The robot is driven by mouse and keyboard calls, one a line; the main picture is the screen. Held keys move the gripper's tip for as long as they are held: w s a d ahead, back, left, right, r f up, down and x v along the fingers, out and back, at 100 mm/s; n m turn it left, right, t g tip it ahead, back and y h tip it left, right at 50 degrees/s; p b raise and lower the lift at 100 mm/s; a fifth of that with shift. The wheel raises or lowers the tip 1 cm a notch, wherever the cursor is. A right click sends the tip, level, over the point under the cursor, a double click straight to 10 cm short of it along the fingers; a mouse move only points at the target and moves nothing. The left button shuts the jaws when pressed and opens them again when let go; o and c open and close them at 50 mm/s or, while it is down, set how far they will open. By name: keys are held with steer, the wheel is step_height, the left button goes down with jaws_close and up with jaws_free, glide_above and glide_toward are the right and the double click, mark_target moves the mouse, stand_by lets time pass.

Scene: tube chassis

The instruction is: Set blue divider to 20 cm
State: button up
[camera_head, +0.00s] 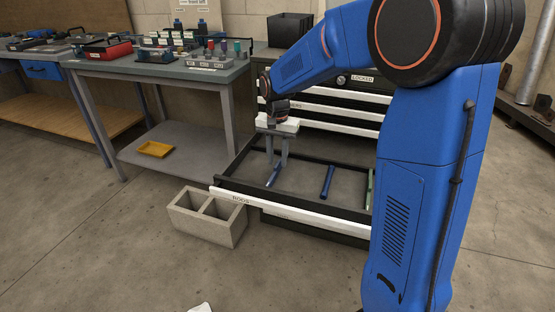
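A drawer (240,200) with a white front, its label seeming to read RODS, stands pulled out of the dark cabinet. Two blue bars lie in it: a slanted one (274,174) at the left and a thicker one (327,181) near the middle. I cannot tell for sure which is the blue divider. My gripper (277,157) points down over the left part of the drawer. Its two grey fingers stand apart, with the left blue bar just below and close to their tips. I cannot tell whether they touch it. No distance scale is readable.
A green bar (369,189) lies at the drawer's right, partly behind my blue arm. A concrete block (208,216) stands on the floor beside the drawer's front left corner. A workbench (160,70) with tools and a yellow tray (155,149) on its shelf stands left. The front floor is mostly clear.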

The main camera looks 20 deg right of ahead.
steer(key=shift+f, duration=0.35)
steer(key=shift+c, duration=0.4)
jaws_close()
stand_by(0.9)
